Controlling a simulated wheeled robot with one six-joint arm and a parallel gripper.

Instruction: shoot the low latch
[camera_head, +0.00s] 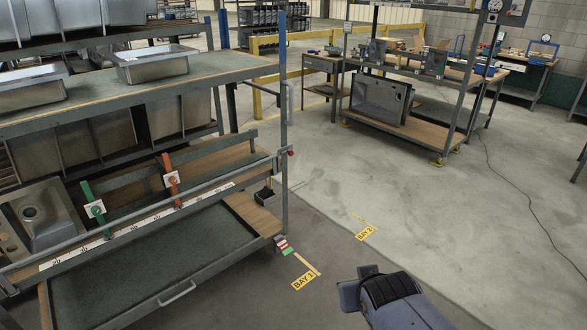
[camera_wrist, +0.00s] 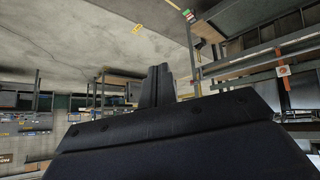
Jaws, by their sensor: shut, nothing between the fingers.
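I see no part that I can name for sure as the low latch. At the near right corner of the sink rack (camera_head: 284,110), a bar ends in a small red knob (camera_head: 291,153) beside the upright post. Lower on that corner is a red, white and green marker (camera_head: 284,246), which also shows at the top of the wrist view (camera_wrist: 188,15). My arm enters at the lower right of the head view, apart from the rack. My gripper (camera_wrist: 159,80) is shut and empty in the wrist view; its fingertips are unclear in the head view.
A green lever (camera_head: 92,203) and an orange lever (camera_head: 170,178) stand behind a scaled rail, above a green-lined tray (camera_head: 150,265) with a handle. Yellow BAY signs (camera_head: 305,281) mark the floor.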

